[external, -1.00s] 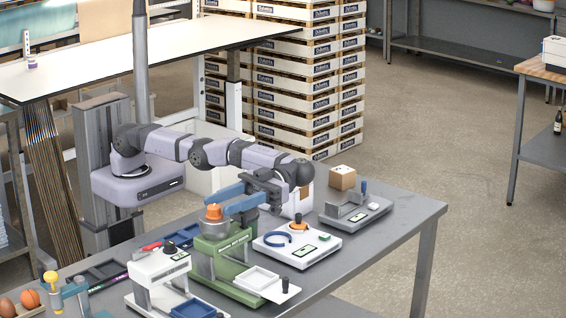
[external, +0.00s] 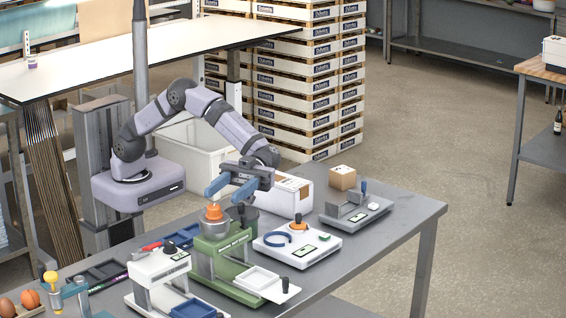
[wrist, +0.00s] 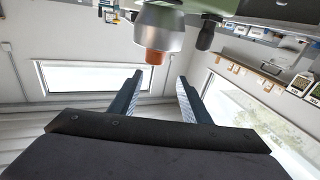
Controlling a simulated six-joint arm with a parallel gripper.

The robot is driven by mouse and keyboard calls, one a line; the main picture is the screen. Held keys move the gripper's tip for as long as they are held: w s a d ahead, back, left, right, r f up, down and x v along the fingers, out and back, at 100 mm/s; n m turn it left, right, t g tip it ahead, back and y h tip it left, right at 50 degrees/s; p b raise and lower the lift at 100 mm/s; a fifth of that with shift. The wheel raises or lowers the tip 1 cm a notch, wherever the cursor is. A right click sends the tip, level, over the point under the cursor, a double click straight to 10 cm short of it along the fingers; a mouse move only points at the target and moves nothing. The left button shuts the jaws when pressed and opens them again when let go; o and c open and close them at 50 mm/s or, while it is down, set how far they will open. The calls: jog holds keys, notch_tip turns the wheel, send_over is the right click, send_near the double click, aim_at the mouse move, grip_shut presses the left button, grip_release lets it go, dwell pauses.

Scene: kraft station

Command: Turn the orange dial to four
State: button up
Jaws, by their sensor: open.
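The orange dial (external: 214,212) sits on a silver round housing on top of the green machine (external: 226,246). In the wrist view the orange dial (wrist: 157,57) points down from its silver housing (wrist: 160,28), just beyond the fingertips and between their lines. My gripper (external: 223,195) has blue fingers spread apart, slanting down close to the dial. Its two fingers also show in the wrist view (wrist: 159,76), with nothing between them. The fingers look apart from the dial; the exact gap is hard to tell. No numbers on the dial are legible.
A black knob (wrist: 205,36) stands beside the housing. A white device with a blue ring (external: 297,242) stands to the right, a grey device (external: 355,208) beyond it. A white device (external: 160,270) stands at left. A white box (external: 290,195) is behind the gripper.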

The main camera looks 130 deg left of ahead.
aim_at(211, 212)
jog(key=shift+s+f+n+t, duration=0.3)
jog(key=shift+s+f, duration=0.1)
jog(key=shift+s, duration=0.2)
jog(key=shift+d+f+y+b, duration=0.2)
jog(key=shift+d+f+b, duration=0.05)
jog(key=shift+f, duration=0.25)
jog(key=shift+d+f+y+b, duration=0.2)
jog(key=shift+f, duration=0.3)
jog(key=shift+d+r+p, duration=0.1)
jog(key=shift+d+p, duration=0.25)
jog(key=shift+d, duration=0.05)
jog(key=shift+p+x, duration=1.5)
jog(key=shift+x, duration=1.75)
jog(key=shift+a, duration=0.1)
jog(key=shift+c, duration=0.3)
jog(key=c, duration=1)
